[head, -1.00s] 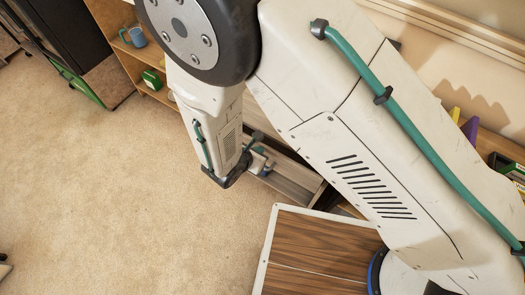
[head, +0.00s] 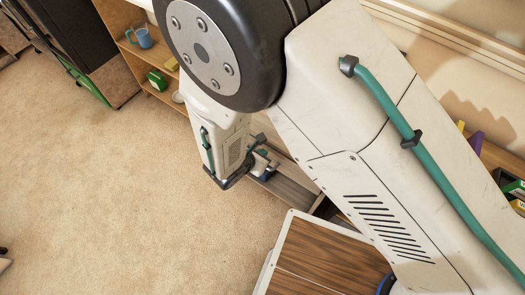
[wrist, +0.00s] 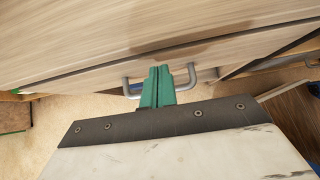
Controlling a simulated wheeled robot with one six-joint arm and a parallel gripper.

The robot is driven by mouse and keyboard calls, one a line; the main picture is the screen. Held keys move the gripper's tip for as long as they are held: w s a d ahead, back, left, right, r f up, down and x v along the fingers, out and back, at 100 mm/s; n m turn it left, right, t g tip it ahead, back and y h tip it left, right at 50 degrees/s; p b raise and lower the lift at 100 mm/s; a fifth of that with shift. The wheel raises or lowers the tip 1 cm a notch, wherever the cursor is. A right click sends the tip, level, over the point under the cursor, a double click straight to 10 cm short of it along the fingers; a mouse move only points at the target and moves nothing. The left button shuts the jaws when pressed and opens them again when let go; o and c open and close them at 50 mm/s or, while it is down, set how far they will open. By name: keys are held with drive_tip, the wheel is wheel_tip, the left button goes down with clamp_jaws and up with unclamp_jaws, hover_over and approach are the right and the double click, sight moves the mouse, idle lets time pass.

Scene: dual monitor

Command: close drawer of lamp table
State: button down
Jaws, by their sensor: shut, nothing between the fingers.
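The lamp table's drawer (head: 290,190) shows in the head view as a wooden, box-like part beside my gripper, partly covered by my arm. In the wrist view, a pale wood drawer front (wrist: 100,70) fills the upper part, with a grey bar handle (wrist: 130,88) on it. My gripper (wrist: 158,72) has its green fingers shut and empty. They overlap the middle of the handle, hiding part of it; I cannot tell whether they touch it.
A wooden shelf (head: 125,50) with a blue mug (head: 143,38) and a green object (head: 158,80) stands at the upper left. A black cabinet (head: 70,30) is farther left. A brown wood-topped panel (head: 310,258) lies at the bottom. Carpet (head: 100,170) on the left is clear.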

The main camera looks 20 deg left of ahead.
drive_tip(key=s+f+v, duration=0.1)
drive_tip(key=v, duration=1.1)
drive_tip(key=shift+s+a+f, duration=0.2)
drive_tip(key=shift+f, duration=0.05)
drive_tip(key=w+d+r+m+g+h, duration=0.2)
drive_tip(key=w+d+r+m+g, duration=0.15)
drive_tip(key=d+r+m, duration=0.7)
drive_tip(key=w+d+r+m+g+h, duration=0.2)
drive_tip(key=d+r+m+g, duration=0.2)
drive_tip(key=d+r+m, duration=0.65)
drive_tip(key=s+d+r+m+y, duration=0.3)
drive_tip(key=d+r+m, duration=0.3)
drive_tip(key=d, duration=0.6)
drive_tip(key=s+d+r+m+y, duration=0.3)
drive_tip(key=d+r+m, duration=0.3)
drive_tip(key=d+r, duration=0.3)
drive_tip(key=d, duration=0.3)
drive_tip(key=shift+s, duration=0.2)
